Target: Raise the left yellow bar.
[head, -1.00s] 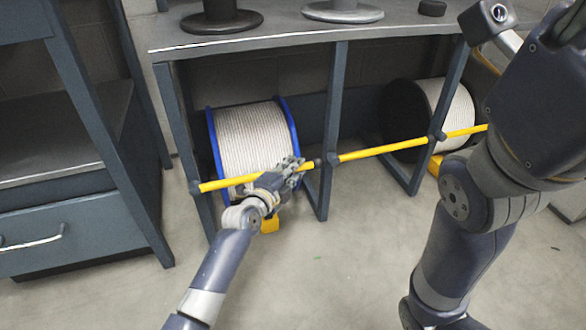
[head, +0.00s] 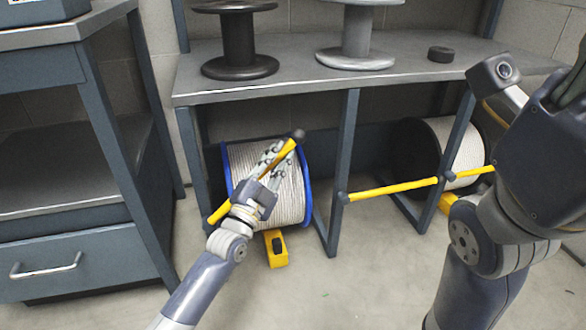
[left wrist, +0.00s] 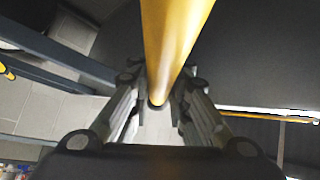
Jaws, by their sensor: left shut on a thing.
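The left yellow bar (head: 221,212) is tilted in front of the left cable reel, with its right end, capped in black, up and its left end low. My left gripper (head: 272,165) is shut on the bar, its fingers covering part of it. In the left wrist view the bar (left wrist: 172,40) runs between the fingers of the left gripper (left wrist: 158,92). The bar's right end is apart from the middle post of the rack. My right gripper does not show; only parts of my right arm are at the right.
The left reel (head: 303,180) has blue flanges and pale cable, with a yellow block (head: 277,249) at its foot. Another yellow bar (head: 395,189) crosses the right bay before a dark reel (head: 410,150). Empty spools stand on the shelf (head: 300,75). The floor in front is clear.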

